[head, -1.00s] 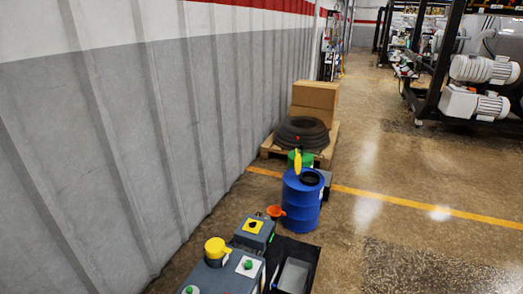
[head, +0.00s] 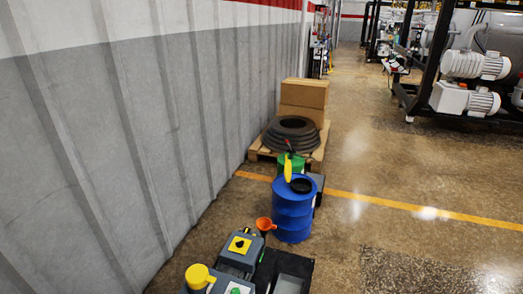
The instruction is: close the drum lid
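A blue drum (head: 292,222) stands on the floor at the centre of the head view. Its top has a dark round opening (head: 302,186). A thin yellow piece (head: 288,168) stands upright at the left side of the drum's top, close to the opening. It looks like a raised lid seen nearly edge-on, but it is too small to be sure. A small red and dark piece (head: 290,147) shows just above it. My gripper is not in view.
An orange funnel (head: 264,224) is left of the drum. Grey equipment with a yellow cap (head: 199,276) is nearer. Behind the drum are a green container (head: 296,163) and a pallet (head: 316,160) with dark rings and boxes. The wall is left; open floor lies right.

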